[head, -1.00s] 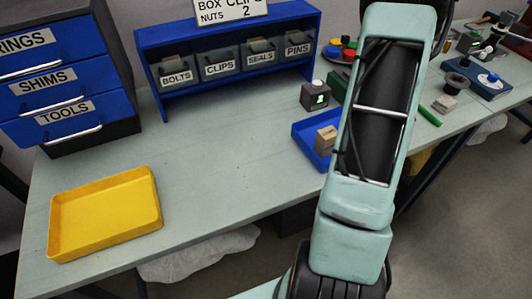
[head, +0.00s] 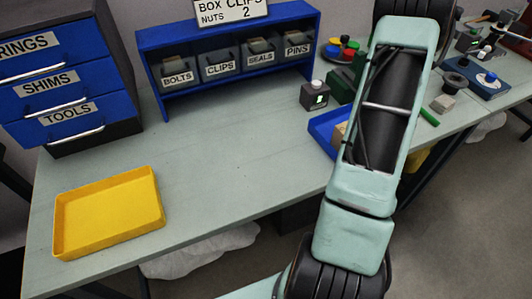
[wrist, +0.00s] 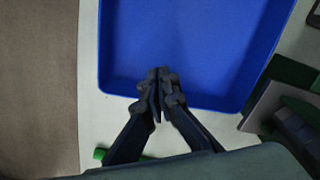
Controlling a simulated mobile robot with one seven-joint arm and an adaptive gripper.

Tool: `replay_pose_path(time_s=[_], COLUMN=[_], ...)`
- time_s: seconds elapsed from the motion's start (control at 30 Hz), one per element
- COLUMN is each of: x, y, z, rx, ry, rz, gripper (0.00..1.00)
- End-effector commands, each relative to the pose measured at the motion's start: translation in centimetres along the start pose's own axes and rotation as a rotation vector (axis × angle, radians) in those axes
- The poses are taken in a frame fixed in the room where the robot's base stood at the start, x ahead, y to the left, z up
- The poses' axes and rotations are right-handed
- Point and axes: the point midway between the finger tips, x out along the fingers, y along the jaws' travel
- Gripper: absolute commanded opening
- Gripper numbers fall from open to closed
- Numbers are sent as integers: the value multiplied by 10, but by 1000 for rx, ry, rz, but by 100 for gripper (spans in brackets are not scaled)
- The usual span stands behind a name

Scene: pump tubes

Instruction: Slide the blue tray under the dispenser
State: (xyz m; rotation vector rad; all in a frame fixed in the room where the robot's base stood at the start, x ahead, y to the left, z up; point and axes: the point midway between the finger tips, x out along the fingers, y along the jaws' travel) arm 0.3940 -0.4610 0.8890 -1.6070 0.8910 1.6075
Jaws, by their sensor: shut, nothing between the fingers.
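The blue tray (head: 321,133) lies on the bench, partly hidden behind my arm in the head view. A light wooden block (head: 340,132) is in it. In the wrist view the tray (wrist: 185,45) fills the upper middle, and the part in view is empty. My gripper (wrist: 158,76) is shut and empty, its fingertips over the tray's near rim; I cannot tell whether they touch it. My arm hides the gripper in the head view. A dark green object (head: 340,88), possibly the dispenser, stands behind the tray; a dark green body also shows at right in the wrist view (wrist: 285,75).
A blue rack of labelled bins (head: 232,62) is at the back. A yellow tray (head: 108,212) is at front left. The bench between is clear. A green stick (head: 429,117) lies at right.

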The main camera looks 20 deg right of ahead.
Motion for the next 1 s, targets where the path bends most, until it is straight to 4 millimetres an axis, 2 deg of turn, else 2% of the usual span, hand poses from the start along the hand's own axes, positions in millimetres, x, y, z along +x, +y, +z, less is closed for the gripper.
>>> replay_pose_path(time_s=[0.63, 1.0], x=[-2, 0], y=[32, 34], z=[-54, -60], rx=[1, 0], ry=[1, 1], rz=[0, 0], gripper=[0, 0])
